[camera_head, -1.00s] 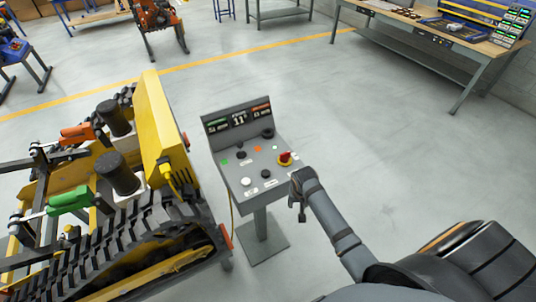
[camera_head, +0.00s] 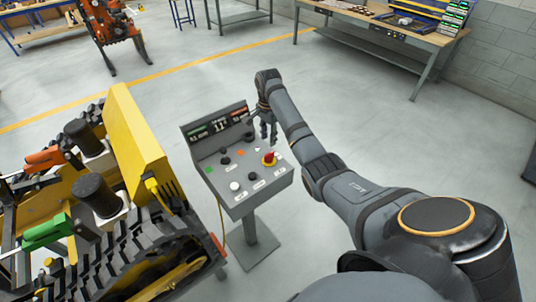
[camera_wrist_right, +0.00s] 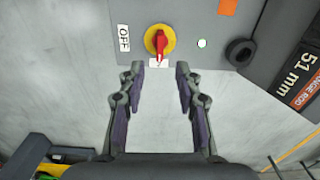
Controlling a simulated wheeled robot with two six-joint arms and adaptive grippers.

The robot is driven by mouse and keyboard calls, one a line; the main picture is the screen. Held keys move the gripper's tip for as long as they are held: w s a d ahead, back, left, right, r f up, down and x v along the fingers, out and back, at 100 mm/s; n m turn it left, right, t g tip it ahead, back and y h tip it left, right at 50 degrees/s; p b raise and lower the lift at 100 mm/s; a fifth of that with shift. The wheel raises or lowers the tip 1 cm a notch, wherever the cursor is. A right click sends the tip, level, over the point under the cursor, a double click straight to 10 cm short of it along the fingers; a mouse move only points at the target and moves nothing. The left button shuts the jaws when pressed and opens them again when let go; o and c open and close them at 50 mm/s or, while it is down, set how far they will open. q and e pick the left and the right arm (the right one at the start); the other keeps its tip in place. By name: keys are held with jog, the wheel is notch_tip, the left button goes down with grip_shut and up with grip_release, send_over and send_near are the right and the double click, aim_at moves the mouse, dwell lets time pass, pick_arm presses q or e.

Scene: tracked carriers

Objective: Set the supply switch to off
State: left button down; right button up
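The supply switch is a red handle on a yellow disc (camera_head: 269,158) on the sloped top of a grey control console (camera_head: 245,200). In the right wrist view the red handle (camera_wrist_right: 160,44) points down in the picture, towards a small white label whose text I cannot read. A white OFF label (camera_wrist_right: 124,38) is left of the disc. My right gripper (camera_head: 267,139) is above the console beside the switch. In the wrist view its fingers (camera_wrist_right: 160,75) are apart and empty, with the switch just beyond the tips, not between them. My left gripper is out of view.
The console also has several knobs, including a black one (camera_wrist_right: 240,51), and a display panel (camera_head: 216,125). A yellow tracked carrier (camera_head: 140,140) stands close on the left. A workbench (camera_head: 390,30) is at the back right. The floor right of the console is clear.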

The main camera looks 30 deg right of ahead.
aim_at(269, 154)
jog(key=shift+d, duration=0.3)
notch_tip(269, 154, down, 10)
jog(key=shift+a+p, duration=0.1)
jog(key=shift+p, duration=0.7)
grip_shut()
